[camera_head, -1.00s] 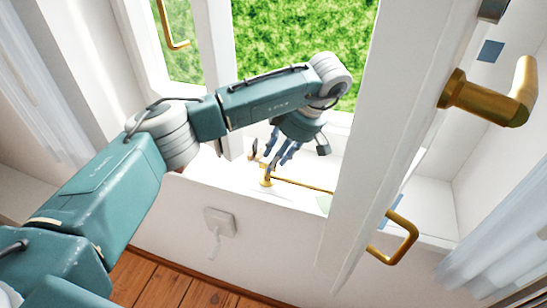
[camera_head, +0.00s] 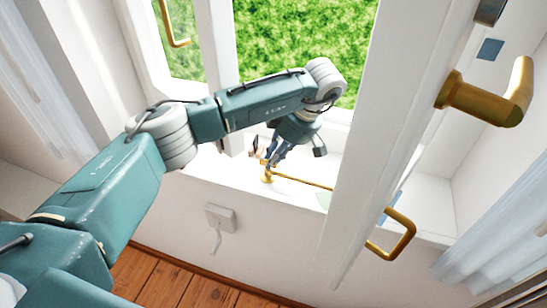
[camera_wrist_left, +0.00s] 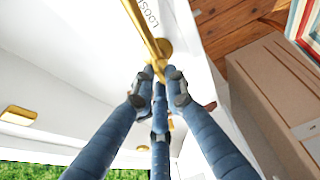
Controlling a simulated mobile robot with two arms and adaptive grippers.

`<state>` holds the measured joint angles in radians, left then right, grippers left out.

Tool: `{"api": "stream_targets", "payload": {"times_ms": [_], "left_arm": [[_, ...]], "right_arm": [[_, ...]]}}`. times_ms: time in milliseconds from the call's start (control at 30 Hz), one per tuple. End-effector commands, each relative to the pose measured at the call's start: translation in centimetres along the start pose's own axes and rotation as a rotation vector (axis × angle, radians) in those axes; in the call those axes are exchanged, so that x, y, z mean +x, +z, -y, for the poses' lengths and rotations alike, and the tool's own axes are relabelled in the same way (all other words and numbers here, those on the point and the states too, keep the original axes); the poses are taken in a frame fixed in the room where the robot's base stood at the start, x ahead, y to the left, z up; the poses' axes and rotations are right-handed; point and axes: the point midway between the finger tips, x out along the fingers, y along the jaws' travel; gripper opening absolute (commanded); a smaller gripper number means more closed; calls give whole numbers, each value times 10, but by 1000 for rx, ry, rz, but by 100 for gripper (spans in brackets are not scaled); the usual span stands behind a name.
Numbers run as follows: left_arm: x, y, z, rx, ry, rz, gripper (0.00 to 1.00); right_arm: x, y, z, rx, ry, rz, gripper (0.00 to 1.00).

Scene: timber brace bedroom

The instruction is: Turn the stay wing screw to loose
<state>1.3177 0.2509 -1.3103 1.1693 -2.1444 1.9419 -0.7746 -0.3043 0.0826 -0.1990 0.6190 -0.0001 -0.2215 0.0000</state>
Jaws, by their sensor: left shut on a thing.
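My left gripper (camera_head: 272,162) reaches down to the brass stay on the window sill. In the left wrist view its blue fingers (camera_wrist_left: 160,84) are closed around a small brass piece, the wing screw (camera_wrist_left: 159,68), mostly hidden between the fingertips. The brass stay bar (camera_head: 303,183) runs right from its sill post (camera_head: 267,177) towards the open window sash. The bar also shows in the left wrist view (camera_wrist_left: 144,24), beside dark lettering that seems to begin "LOOS". The angle of the wings cannot be made out. My right gripper is out of view.
The open white sash (camera_head: 385,130) with brass handles (camera_head: 490,95) stands close on the right. A white socket (camera_head: 220,217) with a cord is on the wall below the sill. A cardboard box (camera_wrist_left: 270,100) and wooden floor show in the left wrist view.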

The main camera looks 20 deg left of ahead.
Motion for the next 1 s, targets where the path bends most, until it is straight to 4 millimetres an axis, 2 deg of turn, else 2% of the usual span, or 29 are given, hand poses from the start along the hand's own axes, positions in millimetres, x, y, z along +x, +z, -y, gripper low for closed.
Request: {"api": "stream_targets", "payload": {"times_ms": [267, 600, 1000], "left_arm": [[1, 0, -4, -122, -45, -1, 0], [1, -3, -8, -406, -161, 0, 0], [0, -8, -11, -758, -306, 1, 0]], "right_arm": [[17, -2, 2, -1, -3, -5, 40], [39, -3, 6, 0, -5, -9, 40], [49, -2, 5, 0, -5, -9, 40]]}}
